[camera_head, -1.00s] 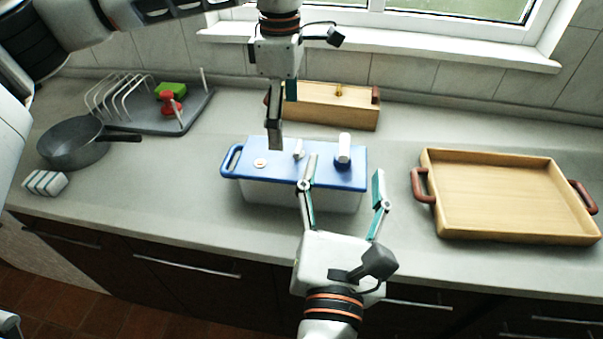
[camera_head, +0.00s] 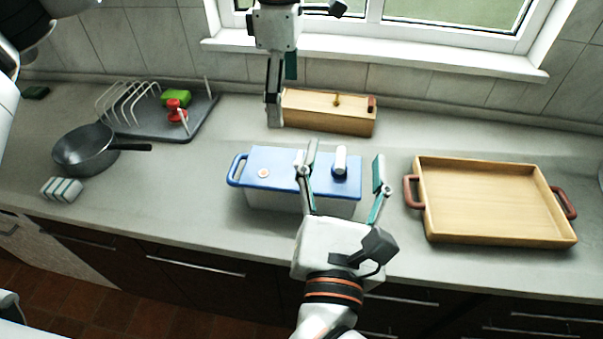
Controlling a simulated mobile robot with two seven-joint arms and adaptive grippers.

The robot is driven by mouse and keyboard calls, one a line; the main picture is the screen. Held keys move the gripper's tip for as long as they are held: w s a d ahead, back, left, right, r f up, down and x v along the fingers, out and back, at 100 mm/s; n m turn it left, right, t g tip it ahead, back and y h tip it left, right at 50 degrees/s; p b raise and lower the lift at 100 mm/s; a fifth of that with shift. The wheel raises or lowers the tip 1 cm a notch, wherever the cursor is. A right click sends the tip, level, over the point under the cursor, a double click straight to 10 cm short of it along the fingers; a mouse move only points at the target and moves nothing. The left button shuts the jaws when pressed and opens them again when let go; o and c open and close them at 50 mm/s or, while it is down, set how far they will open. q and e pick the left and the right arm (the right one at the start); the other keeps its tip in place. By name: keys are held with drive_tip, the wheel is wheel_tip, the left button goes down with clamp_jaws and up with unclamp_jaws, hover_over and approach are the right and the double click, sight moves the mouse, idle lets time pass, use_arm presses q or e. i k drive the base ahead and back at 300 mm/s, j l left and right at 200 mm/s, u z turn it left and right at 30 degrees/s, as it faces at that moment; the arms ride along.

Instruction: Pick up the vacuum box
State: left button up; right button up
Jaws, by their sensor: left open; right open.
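The vacuum box (camera_head: 285,178) has a blue lid with a loop handle at its left end, and a pale body below. On the lid are a round button and two white upright parts. My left gripper (camera_head: 281,100) is open and empty, pointing down behind the box, in front of the wooden box. My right gripper (camera_head: 345,158) reaches in from the front, open. One finger overlaps the middle of the lid in the picture, and the other lies beyond its right end. I cannot tell whether either finger touches the box.
A wooden box (camera_head: 325,112) stands behind the vacuum box. A wooden tray (camera_head: 490,200) with brown handles is at the right. At the left are a dark pan (camera_head: 85,150), a dish rack (camera_head: 150,125) and a striped block (camera_head: 62,189). Counter left of the box is clear.

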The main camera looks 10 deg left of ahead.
sight(266, 178)
drive_tip(key=k, duration=1.5)
